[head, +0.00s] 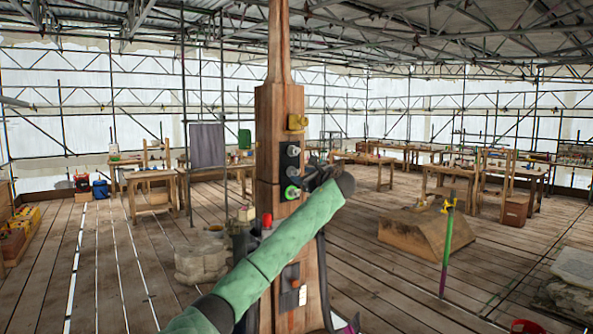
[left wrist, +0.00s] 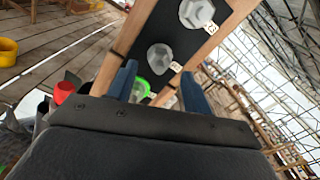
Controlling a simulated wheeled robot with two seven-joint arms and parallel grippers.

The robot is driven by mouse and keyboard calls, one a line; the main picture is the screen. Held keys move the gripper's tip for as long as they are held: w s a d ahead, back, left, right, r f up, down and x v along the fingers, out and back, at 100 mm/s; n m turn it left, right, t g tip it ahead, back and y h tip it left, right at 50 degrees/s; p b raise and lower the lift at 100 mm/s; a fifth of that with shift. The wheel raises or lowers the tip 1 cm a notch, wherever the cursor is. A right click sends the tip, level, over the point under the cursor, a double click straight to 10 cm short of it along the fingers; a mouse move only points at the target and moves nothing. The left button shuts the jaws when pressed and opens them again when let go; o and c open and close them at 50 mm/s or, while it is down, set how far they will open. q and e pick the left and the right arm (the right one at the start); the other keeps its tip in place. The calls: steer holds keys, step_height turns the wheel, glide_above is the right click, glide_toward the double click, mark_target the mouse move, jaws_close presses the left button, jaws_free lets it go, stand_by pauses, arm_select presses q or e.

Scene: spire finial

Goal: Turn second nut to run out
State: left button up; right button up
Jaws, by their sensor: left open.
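A tall wooden post (head: 272,130) stands in front of me with a dark plate carrying a column of nuts. In the head view two grey nuts, the upper nut (head: 293,150) and the middle nut (head: 291,171), sit above a green-ringed nut (head: 292,192). My left gripper (head: 312,181) is at the right of the lower nuts. The green ring (left wrist: 140,88) shows between the open blue fingers, partly hidden by the gripper body. Contact cannot be told.
A yellow fitting (head: 297,122) is above the nuts. A red-topped item (head: 267,220) is beside the post, low down. A green and purple pole (head: 447,245) stands at right before a wooden block (head: 410,230). Workbenches line the back; planks between are mostly clear.

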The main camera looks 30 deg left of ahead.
mark_target(295, 172)
arm_select(q)
steer(key=p+x, duration=0.1)
steer(key=x, duration=0.2)
steer(key=shift+a+r, duration=0.15)
steer(key=shift+w+a+p, duration=0.2)
steer(key=shift+a+p, duration=0.2)
arm_select(e)
steer(key=shift+w+r, duration=0.15)
steer(key=shift+r, duration=1.2)
steer(key=shift+a, duration=0.1)
